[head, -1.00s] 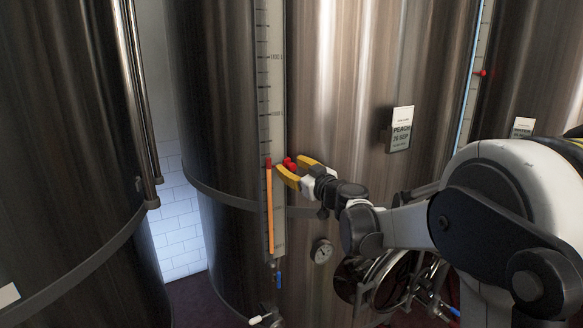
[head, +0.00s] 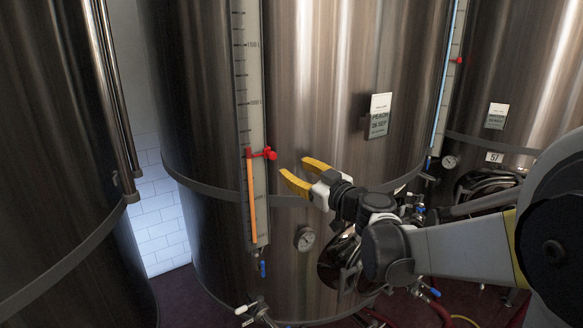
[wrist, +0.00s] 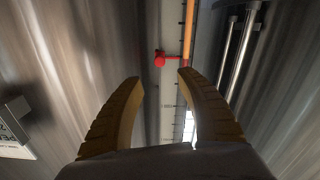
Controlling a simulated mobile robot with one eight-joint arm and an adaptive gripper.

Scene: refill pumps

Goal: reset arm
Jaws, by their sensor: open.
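My gripper (head: 296,172) is open and empty, with two yellow fingers spread apart. It is in front of the middle steel tank (head: 330,90), a little right of the level gauge (head: 254,100). A red marker (head: 264,154) sits on the gauge at the top of its orange column (head: 251,200). In the head view the fingertips are apart from the marker. In the wrist view the fingers (wrist: 160,78) stand at either side of the lower middle, and the red marker (wrist: 160,59) shows beyond them, beside the orange column.
A round dial (head: 304,239) and a blue-handled valve (head: 262,268) are low on the middle tank. A label plate (head: 379,116) hangs on its front. Another tank (head: 50,150) stands at left, with vertical pipes. Hoses (head: 437,310) lie on the floor at lower right.

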